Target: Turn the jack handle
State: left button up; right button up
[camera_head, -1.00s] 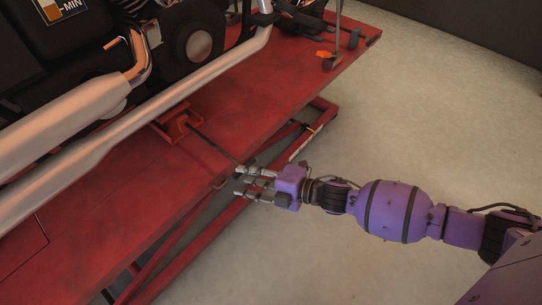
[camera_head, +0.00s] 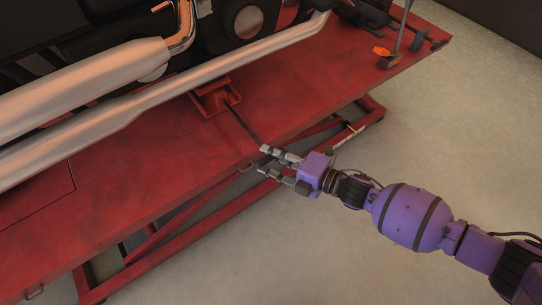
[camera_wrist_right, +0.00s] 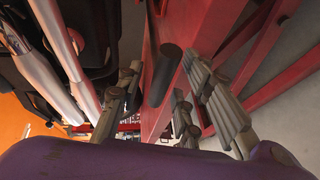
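The red jack (camera_head: 212,98) sits on the red lift platform, partly behind the motorcycle's silver exhaust pipe. Its jack handle (camera_head: 244,127) is a thin dark rod running toward the platform's near edge. My right gripper (camera_head: 273,162) is at that edge, with its fingertips at the rod's outer end. In the right wrist view the dark handle end (camera_wrist_right: 162,75) shows between the spread fingers of the right gripper (camera_wrist_right: 160,100). Gaps show between fingers and handle there; contact cannot be told. My left gripper is not in view.
The red platform (camera_head: 310,80) carries a dark motorcycle with silver exhaust pipes (camera_head: 150,95). The lift's red lower frame (camera_head: 190,222) shows under the near edge. An orange-topped pedal part (camera_head: 385,55) stands at the far right. The concrete floor (camera_head: 465,130) is clear.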

jog(key=shift+w+a, duration=0.1)
jog(key=shift+c, duration=0.2)
grip_shut()
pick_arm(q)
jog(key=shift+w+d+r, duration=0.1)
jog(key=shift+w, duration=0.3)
pick_arm(e)
jog(key=shift+f, duration=0.1)
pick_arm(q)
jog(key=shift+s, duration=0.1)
